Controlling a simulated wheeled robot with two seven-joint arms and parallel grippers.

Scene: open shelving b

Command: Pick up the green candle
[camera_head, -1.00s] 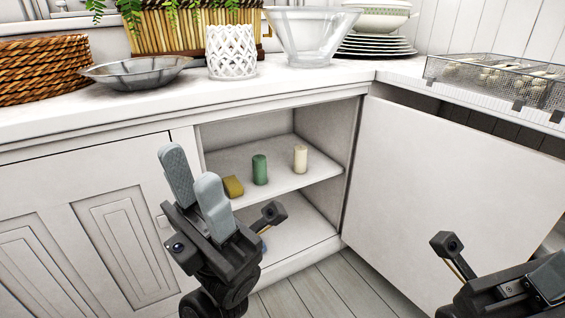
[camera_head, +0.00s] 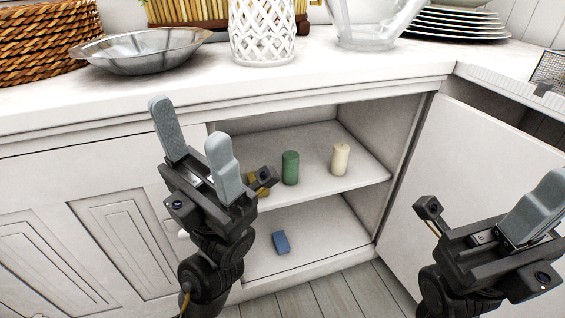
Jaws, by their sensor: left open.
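The green candle (camera_head: 290,168) stands upright on the upper shelf (camera_head: 325,187) of the open cabinet. My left gripper (camera_head: 188,137) is open and empty, in front of the cabinet's left side, to the left of the candle and apart from it. My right gripper (camera_head: 540,205) is at the right edge, in front of the open door. I see its grey finger pad, but not clearly how far apart its fingers are.
A cream candle (camera_head: 340,159) stands right of the green one. A blue block (camera_head: 281,243) lies on the lower shelf. The open door (camera_head: 455,170) bounds the right. A metal bowl (camera_head: 140,52) and white lattice holder (camera_head: 262,35) stand on the countertop.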

